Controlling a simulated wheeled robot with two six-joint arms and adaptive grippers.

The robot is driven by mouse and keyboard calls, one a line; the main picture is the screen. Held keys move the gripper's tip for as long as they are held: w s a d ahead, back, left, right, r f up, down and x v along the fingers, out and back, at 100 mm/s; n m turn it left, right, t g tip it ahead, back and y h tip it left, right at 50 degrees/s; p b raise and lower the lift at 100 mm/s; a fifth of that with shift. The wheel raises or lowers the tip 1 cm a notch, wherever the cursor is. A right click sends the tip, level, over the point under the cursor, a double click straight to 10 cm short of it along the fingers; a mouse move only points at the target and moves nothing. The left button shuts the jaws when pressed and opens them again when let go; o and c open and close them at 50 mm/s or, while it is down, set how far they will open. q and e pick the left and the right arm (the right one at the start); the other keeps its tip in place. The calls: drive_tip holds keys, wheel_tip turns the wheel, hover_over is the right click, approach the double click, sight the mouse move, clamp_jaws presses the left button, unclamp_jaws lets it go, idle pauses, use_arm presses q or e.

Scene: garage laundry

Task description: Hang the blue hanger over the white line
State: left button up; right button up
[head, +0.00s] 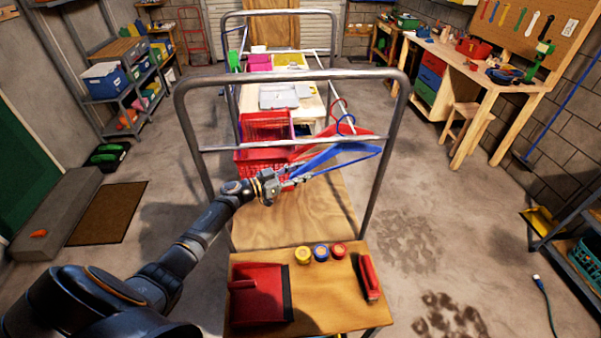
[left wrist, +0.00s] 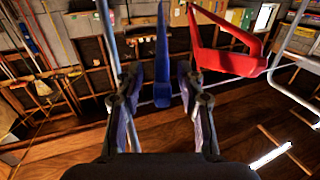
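The blue hanger (head: 333,157) is in the middle of the head view, tilted, with its hook up by the white line (head: 350,121). I cannot tell for sure whether the hook rests over the line. My left gripper (head: 297,178) is at the hanger's left lower end. In the left wrist view, the fingers (left wrist: 159,72) stand apart with a blue hanger part (left wrist: 162,85) between them and gaps on both sides. The white line (left wrist: 222,89) runs across behind. A red hanger (left wrist: 222,52) is just to the right. My right gripper is out of view.
A metal cart frame (head: 390,150) surrounds the hangers. A red crate (head: 262,128) is left of them. The near wooden shelf (head: 315,285) holds a red bin (head: 258,296), several small round tins and a red tool (head: 369,277). A workbench (head: 490,85) is at right.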

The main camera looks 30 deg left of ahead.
use_arm(q)
drive_tip(key=shift+s+a+f, duration=0.1)
drive_tip(key=shift+s+a, duration=0.1)
drive_tip(key=shift+s, duration=0.1)
drive_tip(key=v, duration=1.1)
drive_tip(key=shift+s, duration=0.15)
drive_tip(key=shift+a, duration=0.1)
